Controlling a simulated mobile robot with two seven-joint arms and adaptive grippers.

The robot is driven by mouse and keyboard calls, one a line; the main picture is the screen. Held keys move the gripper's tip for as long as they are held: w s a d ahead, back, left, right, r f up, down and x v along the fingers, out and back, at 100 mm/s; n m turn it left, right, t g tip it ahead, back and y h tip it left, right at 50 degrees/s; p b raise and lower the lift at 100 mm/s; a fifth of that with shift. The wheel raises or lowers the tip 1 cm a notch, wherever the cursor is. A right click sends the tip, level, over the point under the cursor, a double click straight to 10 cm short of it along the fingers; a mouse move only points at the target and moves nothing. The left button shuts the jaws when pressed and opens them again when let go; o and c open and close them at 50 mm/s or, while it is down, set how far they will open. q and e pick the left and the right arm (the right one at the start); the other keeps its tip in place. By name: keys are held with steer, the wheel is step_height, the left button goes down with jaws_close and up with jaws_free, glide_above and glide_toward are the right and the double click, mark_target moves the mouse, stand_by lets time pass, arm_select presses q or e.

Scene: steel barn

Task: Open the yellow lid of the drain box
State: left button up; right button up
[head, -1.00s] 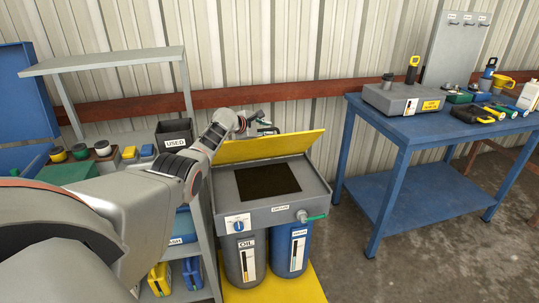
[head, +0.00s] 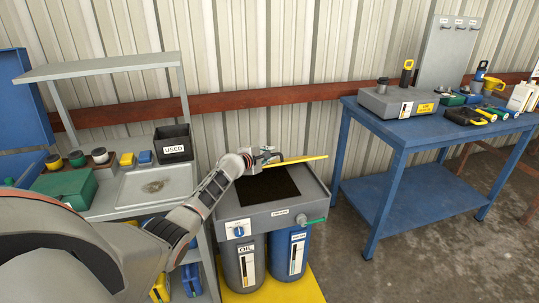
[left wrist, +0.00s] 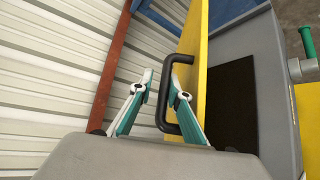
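The drain box (head: 285,211) is grey, with a dark opening in its top. Its yellow lid (head: 310,160) stands part-way up over the back of the opening, seen almost edge-on in the head view. The dark handle (left wrist: 162,108) is on the lid's upper side. My left gripper (left wrist: 162,80) has its fingers drawn in on both sides of the handle bar, one finger inside the loop. It also shows at the lid's left end in the head view (head: 266,156). The lid's outer face is mostly hidden. My right gripper is not in view.
A grey shelf (head: 140,188) stands left of the box, with a black bin (head: 174,143) marked USED and a green case (head: 66,187). A blue table (head: 425,125) with tools stands to the right. The corrugated wall (head: 300,50) is close behind.

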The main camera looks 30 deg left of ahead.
arm_select(q)
steer(key=shift+s+r+p, duration=0.4)
steer(key=shift+r+p, duration=0.1)
steer(key=shift+p, duration=0.3)
steer(key=shift+p+v, duration=1.05)
steer(key=shift+p, duration=0.2)
steer(key=shift+s+a+r, duration=0.1)
steer(key=shift+s+a, duration=0.05)
steer(key=shift+s, duration=0.05)
steer(key=shift+b+v, duration=0.3)
steer(key=shift+v, duration=0.75)
steer(key=shift+s+a+r, duration=0.1)
steer(key=shift+s+r, duration=0.4)
steer(key=shift+s, duration=0.2)
steer(key=shift+s+a+r, duration=0.15)
steer(key=shift+s+r, duration=0.3)
steer(key=shift+s, duration=0.2)
